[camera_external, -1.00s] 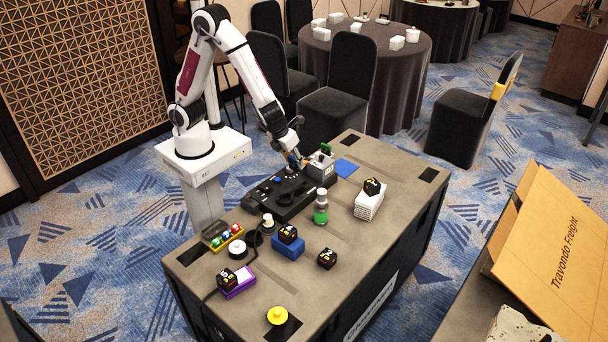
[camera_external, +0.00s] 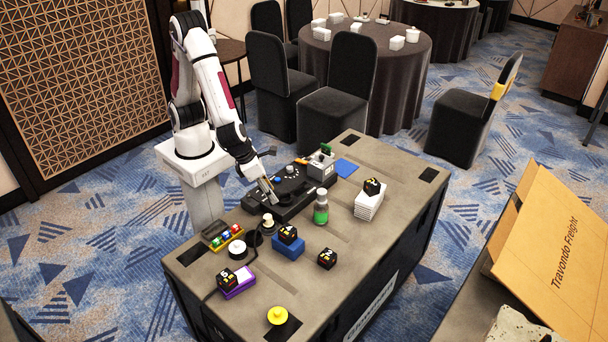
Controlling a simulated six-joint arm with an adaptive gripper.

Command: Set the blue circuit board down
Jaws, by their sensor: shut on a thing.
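My gripper (camera_external: 272,196) is low over the left part of the black console (camera_external: 301,201), pointing down. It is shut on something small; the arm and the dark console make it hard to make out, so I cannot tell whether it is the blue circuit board.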

